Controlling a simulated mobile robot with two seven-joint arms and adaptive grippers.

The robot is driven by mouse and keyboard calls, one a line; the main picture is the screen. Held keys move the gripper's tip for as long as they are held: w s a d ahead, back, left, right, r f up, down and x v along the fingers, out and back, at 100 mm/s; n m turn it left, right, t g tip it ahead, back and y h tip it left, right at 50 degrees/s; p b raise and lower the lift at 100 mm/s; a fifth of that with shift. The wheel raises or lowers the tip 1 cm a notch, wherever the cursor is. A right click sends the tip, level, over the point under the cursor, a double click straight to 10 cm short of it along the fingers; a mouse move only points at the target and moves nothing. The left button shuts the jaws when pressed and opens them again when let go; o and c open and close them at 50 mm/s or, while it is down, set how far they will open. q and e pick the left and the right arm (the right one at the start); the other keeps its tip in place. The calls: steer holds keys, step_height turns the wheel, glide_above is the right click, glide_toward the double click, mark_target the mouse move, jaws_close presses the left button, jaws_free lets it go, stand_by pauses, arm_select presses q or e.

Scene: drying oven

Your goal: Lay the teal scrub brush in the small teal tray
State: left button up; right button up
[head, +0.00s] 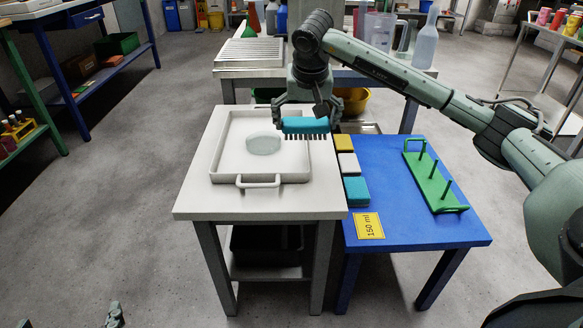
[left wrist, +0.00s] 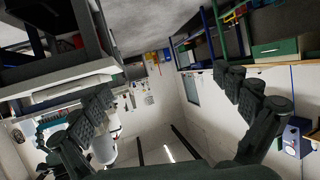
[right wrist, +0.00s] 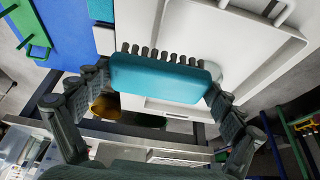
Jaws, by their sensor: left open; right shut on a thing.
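The teal scrub brush (head: 305,125), with dark bristles pointing down, is held by my right gripper (head: 306,118) above the right side of the white table. In the right wrist view the brush (right wrist: 160,78) lies lengthwise between both fingers (right wrist: 155,92). A small teal square (head: 356,190), apparently the small teal tray, lies at the left edge of the blue table, nearer the front than the brush. Its edge also shows in the right wrist view (right wrist: 101,10). My left gripper (head: 113,317) is at the bottom left, over the floor, open and empty in the left wrist view (left wrist: 165,100).
A large white tray (head: 222,150) with a pale round patch (head: 264,144) stands on the white table. Yellow (head: 344,143) and white (head: 348,165) squares line up behind the teal one. A green peg rack (head: 435,185) and a yellow "150 ml" card (head: 369,226) lie on the blue table.

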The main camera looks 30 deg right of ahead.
steer(key=s+a+f, duration=0.1)
steer(key=s+f, duration=0.1)
steer(key=s, duration=0.1)
steer(key=s+a+f, duration=0.1)
steer(key=s+f, duration=0.1)
steer(key=s, duration=0.1)
steer(key=s+a+f, duration=0.1)
steer(key=s+f, duration=0.1)
steer(key=s, duration=0.1)
steer(key=shift+a, duration=0.4)
step_height(320, 180, down, 4)
steer(key=shift+r+b, duration=0.1)
steer(key=shift+b, duration=0.35)
arm_select(q)
steer(key=d+r, duration=0.1)
steer(key=d+r+t+h, duration=0.1)
steer(key=r, duration=0.1)
steer(key=w+d+r+t, duration=0.1)
steer(key=shift+r+h, duration=0.35)
steer(key=shift+h, duration=0.05)
steer(key=shift+d+r+t, duration=0.35)
steer(key=shift+r+t, duration=0.15)
steer(key=shift+r, duration=0.25)
arm_select(e)
steer(key=o, duration=1)
steer(key=shift+c, duration=0.2)
